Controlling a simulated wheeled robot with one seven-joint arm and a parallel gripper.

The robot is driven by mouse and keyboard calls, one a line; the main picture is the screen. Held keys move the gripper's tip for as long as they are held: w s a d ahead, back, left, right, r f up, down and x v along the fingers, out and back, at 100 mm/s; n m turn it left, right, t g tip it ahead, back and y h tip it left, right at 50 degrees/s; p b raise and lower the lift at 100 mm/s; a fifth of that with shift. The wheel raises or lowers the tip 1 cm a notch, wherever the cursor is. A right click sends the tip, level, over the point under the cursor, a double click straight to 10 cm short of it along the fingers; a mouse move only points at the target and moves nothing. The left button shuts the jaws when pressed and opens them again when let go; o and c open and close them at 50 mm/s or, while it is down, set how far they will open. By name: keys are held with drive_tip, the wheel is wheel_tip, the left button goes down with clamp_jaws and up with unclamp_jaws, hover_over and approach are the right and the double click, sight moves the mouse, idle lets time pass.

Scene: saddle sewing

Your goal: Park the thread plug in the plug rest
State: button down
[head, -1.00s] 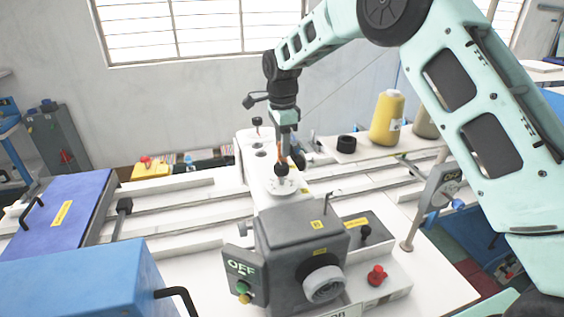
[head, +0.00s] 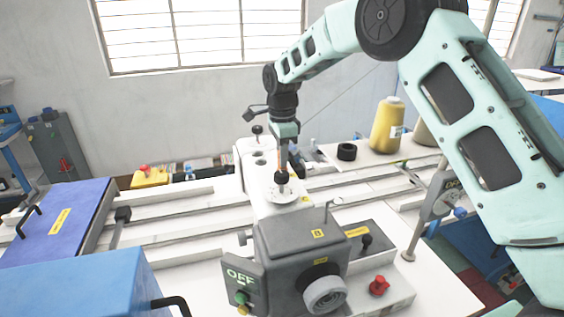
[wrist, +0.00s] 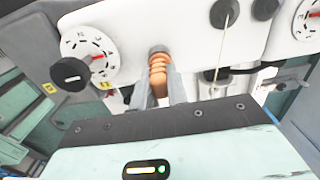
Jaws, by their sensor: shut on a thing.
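My gripper (head: 284,160) points down over the white sewing machine arm, just behind a white dial with a black knob. In the wrist view my gripper (wrist: 159,92) is shut on an orange ribbed piece, which looks like the thread plug (wrist: 158,72). The plug's grey round end meets or lies in front of the white machine face; I cannot tell whether it is seated. In the head view only a sliver of orange shows between the fingers. I cannot make out with certainty which part is the plug rest.
The dial (wrist: 88,45) is close left of my fingers. A thread hangs from a black fitting (wrist: 222,14) on the right. In the head view, a yellow thread cone (head: 386,125) and black ring (head: 346,151) stand behind right. A grey motor box (head: 300,240) is in front.

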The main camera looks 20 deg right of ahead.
drive_tip(key=shift+r+p, duration=1.2)
drive_tip(key=shift+r, duration=0.5)
drive_tip(key=shift+r+p, duration=1.55)
drive_tip(key=shift+r, duration=0.45)
drive_tip(key=s+d+r+p, duration=0.1)
drive_tip(key=s+d+r, duration=0.3)
drive_tip(key=s+r, duration=0.4)
drive_tip(key=s+d+r+p, duration=0.1)
drive_tip(key=s+d+r, duration=0.3)
drive_tip(key=s+r, duration=0.3)
drive_tip(key=s, duration=0.3)
drive_tip(key=shift+d+r, duration=0.25)
drive_tip(key=shift+r, duration=0.1)
